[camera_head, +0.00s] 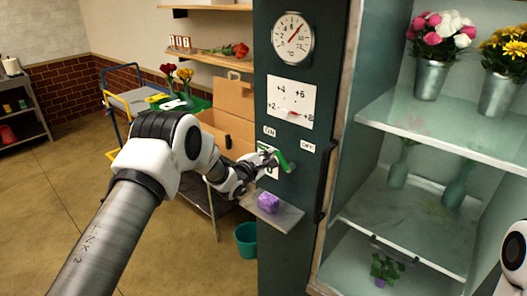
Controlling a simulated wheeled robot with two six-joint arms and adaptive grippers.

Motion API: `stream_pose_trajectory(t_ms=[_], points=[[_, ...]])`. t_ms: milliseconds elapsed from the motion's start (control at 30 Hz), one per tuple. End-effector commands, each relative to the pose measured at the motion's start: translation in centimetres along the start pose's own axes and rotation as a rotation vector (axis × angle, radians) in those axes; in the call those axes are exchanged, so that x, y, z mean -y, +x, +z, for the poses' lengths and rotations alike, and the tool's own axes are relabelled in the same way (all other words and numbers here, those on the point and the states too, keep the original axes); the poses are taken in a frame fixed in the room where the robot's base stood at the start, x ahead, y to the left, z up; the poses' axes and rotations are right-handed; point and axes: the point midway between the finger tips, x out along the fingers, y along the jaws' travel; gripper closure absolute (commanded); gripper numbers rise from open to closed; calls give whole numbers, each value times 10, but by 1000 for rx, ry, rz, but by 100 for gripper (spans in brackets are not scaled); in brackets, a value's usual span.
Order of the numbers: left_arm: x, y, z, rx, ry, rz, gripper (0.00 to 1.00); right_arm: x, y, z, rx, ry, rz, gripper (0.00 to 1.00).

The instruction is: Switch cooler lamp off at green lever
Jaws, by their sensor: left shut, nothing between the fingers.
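The green lever (284,161) is on the dark front panel (301,195) of the cooler, in the middle of the head view. It slants up and to the left, with its upper end toward the ON label (269,131). The OFF label (307,147) is to its upper right. My left gripper (268,160) is shut and empty, with its tips just left of the lever; I cannot tell if they touch it. The gripper partly covers a white card with green marks behind it. Of my right arm only a white part shows at the right edge; its gripper is not seen.
A small shelf (272,213) with a purple block (268,202) juts out below my left gripper. A dark vertical handle (326,182) is right of the lever. Glass cooler shelves with flower buckets (431,80) fill the right. A dial (293,38) sits above.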

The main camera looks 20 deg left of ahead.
Motion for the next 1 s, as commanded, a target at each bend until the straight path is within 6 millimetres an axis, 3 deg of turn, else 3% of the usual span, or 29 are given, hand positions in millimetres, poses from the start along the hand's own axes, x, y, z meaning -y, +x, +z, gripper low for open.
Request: stream_pose_trajectory(t_ms=[567, 1000], points=[[0, -1, 3, 1, 36, 6, 100, 0, 6, 0, 0, 0, 0, 100], [-3, -3, 22, 2, 316, 48, 100, 0, 39, 0, 0, 0, 0, 100]])
